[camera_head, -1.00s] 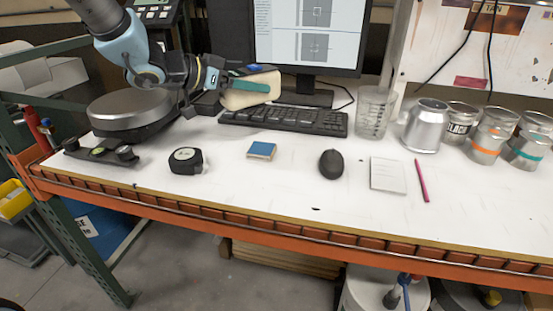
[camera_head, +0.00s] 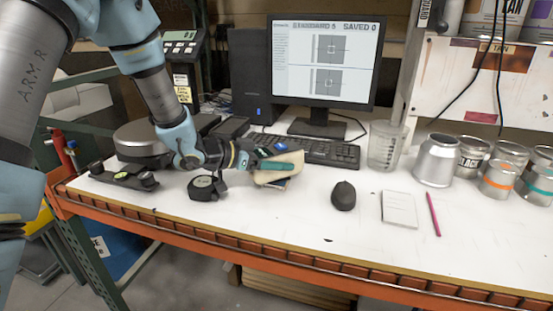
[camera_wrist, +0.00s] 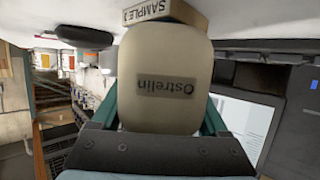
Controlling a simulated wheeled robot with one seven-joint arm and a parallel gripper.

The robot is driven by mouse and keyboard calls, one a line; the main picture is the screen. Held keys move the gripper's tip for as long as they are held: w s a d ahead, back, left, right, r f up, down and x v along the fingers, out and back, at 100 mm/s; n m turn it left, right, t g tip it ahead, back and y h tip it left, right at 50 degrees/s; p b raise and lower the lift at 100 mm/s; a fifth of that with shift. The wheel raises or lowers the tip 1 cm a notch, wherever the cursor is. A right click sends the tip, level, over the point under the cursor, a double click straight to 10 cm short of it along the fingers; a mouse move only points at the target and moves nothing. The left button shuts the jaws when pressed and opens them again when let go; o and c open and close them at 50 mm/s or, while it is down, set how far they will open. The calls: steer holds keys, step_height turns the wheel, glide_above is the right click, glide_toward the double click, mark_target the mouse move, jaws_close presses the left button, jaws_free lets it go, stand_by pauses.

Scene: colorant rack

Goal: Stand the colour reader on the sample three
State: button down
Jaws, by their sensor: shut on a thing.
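The colour reader (camera_head: 270,177) is a rounded cream block. In the wrist view it (camera_wrist: 165,55) fills the middle, with a dark label reading "Ostrelin" that appears upside down. My gripper (camera_head: 276,166) is shut on it, with teal fingers on both sides. Sample three (camera_wrist: 163,12) shows in the wrist view as a small block marked "SAMPLE 3", just beyond the reader's far end. In the head view only a dark sliver of the sample (camera_head: 284,185) shows under the reader. I cannot tell whether the two touch.
A black tape measure (camera_head: 206,187) lies close left of my gripper. The keyboard (camera_head: 318,152) and monitor (camera_head: 322,65) are behind. A mouse (camera_head: 343,196), notepad (camera_head: 399,209) and pink pencil (camera_head: 434,214) lie to the right. The bench front (camera_head: 290,225) is clear.

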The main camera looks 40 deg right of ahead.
steer(key=shift+f, duration=0.1)
steer(key=shift+f, duration=0.15)
jaws_free()
